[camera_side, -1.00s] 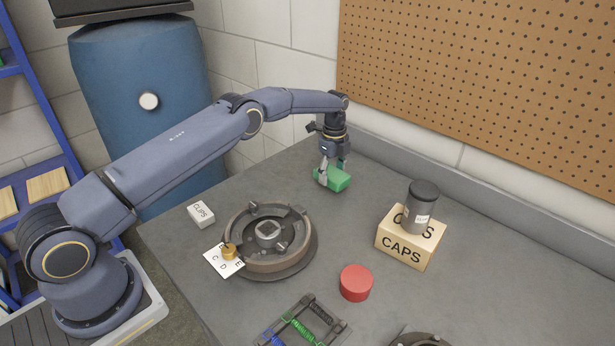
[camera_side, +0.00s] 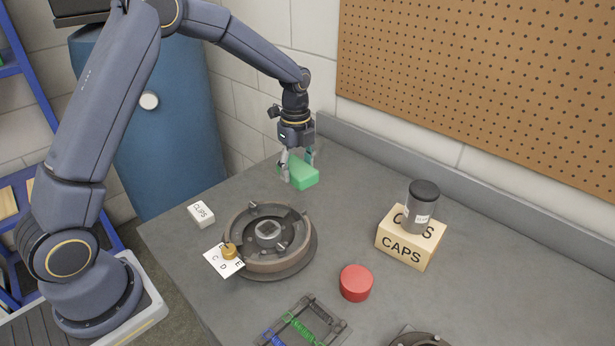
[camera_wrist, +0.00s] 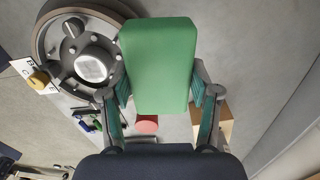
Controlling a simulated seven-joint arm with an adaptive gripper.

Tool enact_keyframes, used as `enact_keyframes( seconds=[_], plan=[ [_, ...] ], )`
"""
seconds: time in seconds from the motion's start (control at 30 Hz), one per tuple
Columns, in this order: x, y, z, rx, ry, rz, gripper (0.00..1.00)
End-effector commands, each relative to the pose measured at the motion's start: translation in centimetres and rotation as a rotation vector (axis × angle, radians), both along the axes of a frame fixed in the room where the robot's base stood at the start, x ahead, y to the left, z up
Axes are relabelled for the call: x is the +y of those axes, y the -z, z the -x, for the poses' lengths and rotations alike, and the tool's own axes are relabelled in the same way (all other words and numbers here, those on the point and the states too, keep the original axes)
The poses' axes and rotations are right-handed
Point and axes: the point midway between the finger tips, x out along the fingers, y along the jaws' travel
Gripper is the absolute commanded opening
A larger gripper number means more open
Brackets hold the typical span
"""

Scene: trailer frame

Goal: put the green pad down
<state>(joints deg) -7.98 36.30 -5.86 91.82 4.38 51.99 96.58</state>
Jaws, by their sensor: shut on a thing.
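The green pad (camera_side: 304,174) is a block held between the fingers of my gripper (camera_side: 299,160). In the side view it hangs near the back of the grey table, behind the round brake drum; I cannot tell exactly how high it is. In the wrist view the green pad (camera_wrist: 158,62) fills the upper middle, with the finger pads of my gripper (camera_wrist: 160,95) pressed on its two sides. My gripper is shut on it.
The brake drum (camera_side: 272,259) sits in front of the pad. A CLIPS box (camera_side: 201,214), a lettered card (camera_side: 218,262) with a brass piece (camera_side: 229,252), a red cylinder (camera_side: 356,283), a spring tray (camera_side: 322,327) and a CAPS box (camera_side: 408,247) with a dark canister (camera_side: 421,205) stand around.

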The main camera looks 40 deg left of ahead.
Motion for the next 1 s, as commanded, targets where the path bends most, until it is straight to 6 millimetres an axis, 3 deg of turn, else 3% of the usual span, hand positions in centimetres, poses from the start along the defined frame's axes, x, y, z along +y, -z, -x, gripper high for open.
enact_keyframes(
  seconds=[0.13,0.4,0.5,0.67,1.0],
  plan=[
    [2.0,0.4,3.0,0.009,0.039,0.004,0.27],
    [8.3,-0.2,9.5,0.011,-0.031,0.005,0.27],
    [9.9,-0.7,10.8,0.007,-0.078,0.003,0.27],
    [11.3,-0.2,9.4,0.001,-0.104,0.001,0.27],
    [13.7,4.6,1.2,0.004,-0.103,0.002,0.27]
  ],
)
